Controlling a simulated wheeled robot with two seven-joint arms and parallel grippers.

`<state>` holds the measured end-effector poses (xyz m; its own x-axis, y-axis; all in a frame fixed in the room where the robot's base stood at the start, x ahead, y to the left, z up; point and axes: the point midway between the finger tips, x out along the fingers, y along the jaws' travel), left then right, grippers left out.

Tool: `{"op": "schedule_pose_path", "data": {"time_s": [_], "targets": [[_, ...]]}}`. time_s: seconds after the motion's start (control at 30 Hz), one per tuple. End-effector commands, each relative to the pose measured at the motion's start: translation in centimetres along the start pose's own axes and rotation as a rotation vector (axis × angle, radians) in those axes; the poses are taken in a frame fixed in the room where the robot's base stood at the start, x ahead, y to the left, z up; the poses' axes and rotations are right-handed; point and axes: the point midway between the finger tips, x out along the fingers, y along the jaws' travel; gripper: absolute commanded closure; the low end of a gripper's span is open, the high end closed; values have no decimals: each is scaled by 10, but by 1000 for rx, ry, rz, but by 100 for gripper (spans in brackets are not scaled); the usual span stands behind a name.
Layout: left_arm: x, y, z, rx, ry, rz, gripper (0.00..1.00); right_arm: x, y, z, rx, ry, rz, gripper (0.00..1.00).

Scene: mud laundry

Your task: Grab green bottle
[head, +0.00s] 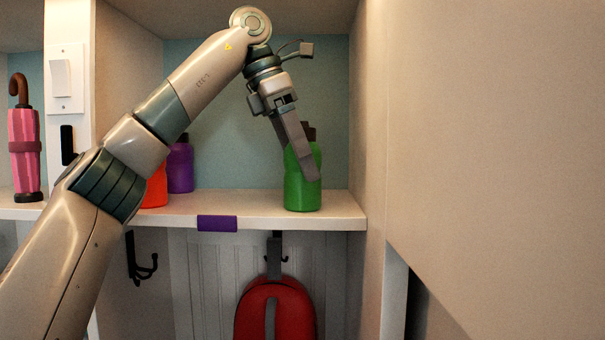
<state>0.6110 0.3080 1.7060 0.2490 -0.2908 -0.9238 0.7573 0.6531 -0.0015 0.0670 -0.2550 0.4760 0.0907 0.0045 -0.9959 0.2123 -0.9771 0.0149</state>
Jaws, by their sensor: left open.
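The green bottle (302,190) stands upright on the white shelf (258,211) near its right end. It has a dark cap, partly hidden behind my gripper. My left gripper (308,172) reaches down from above with its fingers in front of the bottle's upper body. The fingers overlap in this view, and I cannot tell whether they touch the bottle. The gripper is open and holds nothing that I can see. My right gripper is not in view.
A purple bottle (181,167) and an orange-red bottle (156,188) stand further left on the shelf, partly behind my arm. A side wall (371,130) closes the shelf on the right. A red bag-like item (250,318) hangs below. A pink umbrella (24,155) stands far left.

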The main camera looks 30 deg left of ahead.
Motion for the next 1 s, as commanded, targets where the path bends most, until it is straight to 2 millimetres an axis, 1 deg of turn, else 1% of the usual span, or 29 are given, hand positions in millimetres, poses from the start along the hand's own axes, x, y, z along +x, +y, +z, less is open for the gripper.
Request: {"op": "schedule_pose_path", "data": {"time_s": [0.03,0.17,0.67,0.7,0.77,0.8,0.87,1.0], "targets": [[4,0,0,1,1,-1,27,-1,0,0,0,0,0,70],[9,0,0,0,-1,0,27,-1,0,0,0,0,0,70],[10,0,0,-1,-2,1,27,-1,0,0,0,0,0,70],[10,0,0,-1,-2,1,36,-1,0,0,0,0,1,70],[10,0,0,-1,-2,1,51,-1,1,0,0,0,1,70],[10,0,0,-1,-2,1,60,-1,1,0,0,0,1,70],[10,0,0,-1,-2,1,74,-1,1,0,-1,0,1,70],[9,0,0,-1,-2,1,74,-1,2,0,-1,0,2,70]]}}
